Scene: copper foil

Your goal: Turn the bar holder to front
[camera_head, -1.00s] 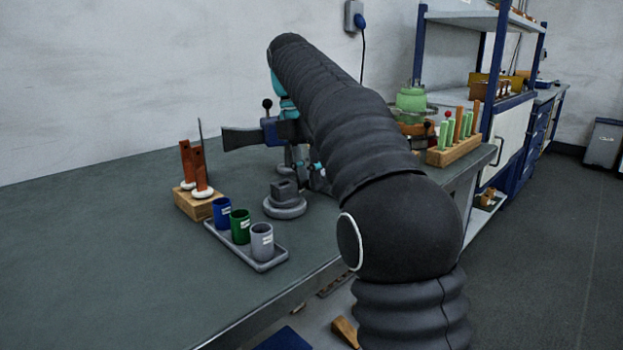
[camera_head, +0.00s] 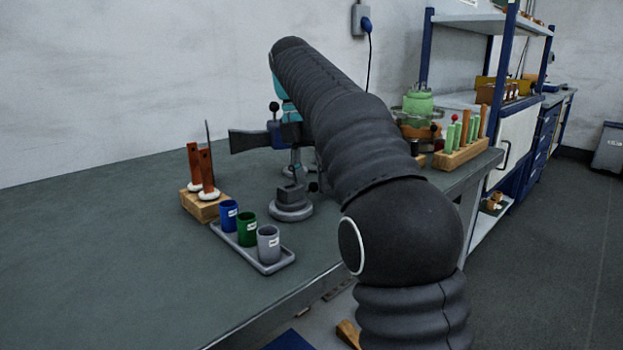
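What I take to be the bar holder (camera_head: 291,209) is a grey round base with a dark stepped block on top. It stands on the bench just left of my black sleeved arm. A small dark round part shows at its right side. My arm reaches over the bench and hides much of what is behind it. A teal part of my arm shows near its far end. Narrow grey and dark parts rise directly behind and above the holder and may belong to my gripper. Its fingers cannot be made out, nor whether they touch the holder.
A grey tray (camera_head: 275,266) with blue, green and grey cups stands in front of the holder. A wooden block (camera_head: 205,207) with red-brown handled tools is at left. A blue device with a dark wedge (camera_head: 250,141) is behind. The bench's left side is clear.

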